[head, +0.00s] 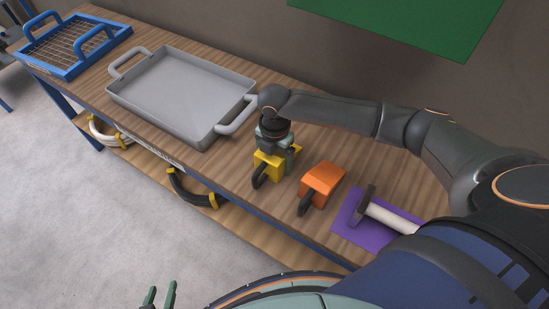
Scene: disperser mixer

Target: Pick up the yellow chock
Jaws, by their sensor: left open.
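The yellow chock (268,168) with a dark handle sits on the wooden bench, near its front edge. My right gripper (276,153) comes down over the chock from above, at its top. One greenish finger shows by the chock's right side; the other is hard to make out, so I cannot tell whether it grips. My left gripper (158,297) shows only as two green fingertips at the bottom edge, apart and empty, away from the bench.
An orange chock (323,182) stands just right of the yellow one. A purple mat (347,226) with a dark-headed, pale-handled tool lies further right. A grey tray (180,90) and a blue wire basket (72,45) are to the left. Coiled hoses (190,192) are below.

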